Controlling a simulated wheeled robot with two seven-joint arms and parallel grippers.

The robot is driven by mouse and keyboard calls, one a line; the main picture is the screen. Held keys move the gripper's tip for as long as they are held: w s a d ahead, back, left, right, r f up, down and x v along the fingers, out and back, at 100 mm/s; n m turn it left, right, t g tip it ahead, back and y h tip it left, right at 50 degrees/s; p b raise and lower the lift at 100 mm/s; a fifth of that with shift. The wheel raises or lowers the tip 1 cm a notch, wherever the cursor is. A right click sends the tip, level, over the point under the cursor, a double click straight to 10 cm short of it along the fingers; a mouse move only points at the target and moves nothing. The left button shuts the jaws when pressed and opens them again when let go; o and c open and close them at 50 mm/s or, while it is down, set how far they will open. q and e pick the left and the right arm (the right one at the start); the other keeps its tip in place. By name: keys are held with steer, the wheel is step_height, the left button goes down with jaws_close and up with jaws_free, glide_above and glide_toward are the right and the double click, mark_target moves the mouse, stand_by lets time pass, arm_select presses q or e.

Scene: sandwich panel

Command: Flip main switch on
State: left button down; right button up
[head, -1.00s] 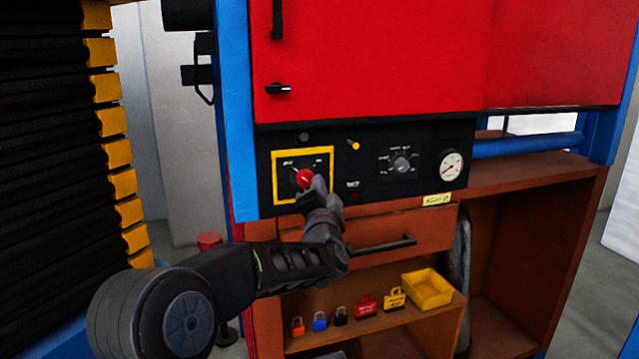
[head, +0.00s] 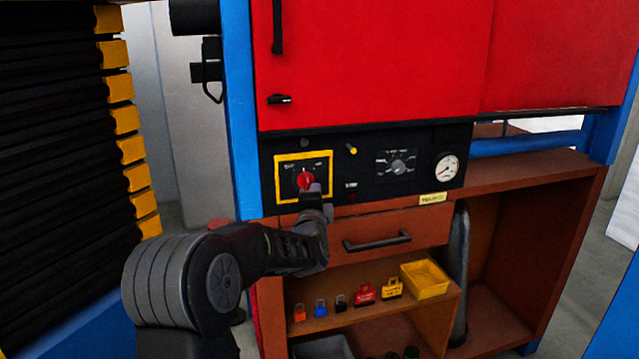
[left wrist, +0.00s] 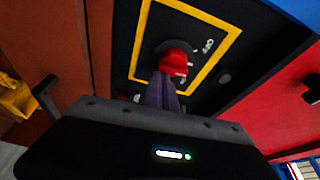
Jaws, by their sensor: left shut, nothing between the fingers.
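The main switch is a red rotary knob (head: 306,180) inside a yellow square frame (head: 276,181) on the black control panel (head: 345,178). Its handle looks about upright in the head view. In the left wrist view the red knob (left wrist: 174,64) sits straight ahead of the fingertips, with part of an "OFF" label beside it. My left gripper (head: 314,188) is shut and empty. Its fingertips (left wrist: 163,80) are at the knob's lower edge; I cannot tell whether they touch it. My right gripper is in neither view.
A yellow button (head: 351,149), a selector dial (head: 399,167) and a gauge (head: 447,168) are on the same panel. Below is a drawer handle (head: 377,241) and a shelf with padlocks, tags and a yellow bin (head: 426,280). The red door (head: 370,60) is above.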

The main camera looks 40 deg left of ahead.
arm_select(q)
steer(key=shift+s+a+f, duration=0.15)
steer(key=shift+s+a, duration=0.05)
steer(key=shift+s, duration=0.05)
steer(key=shift+d, duration=0.1)
stand_by(0.3)
steer(key=b+v, duration=0.1)
steer(key=v, duration=0.6)
steer(key=shift+s+d, duration=0.2)
steer(key=shift+s, duration=0.1)
steer(key=shift+f, duration=0.15)
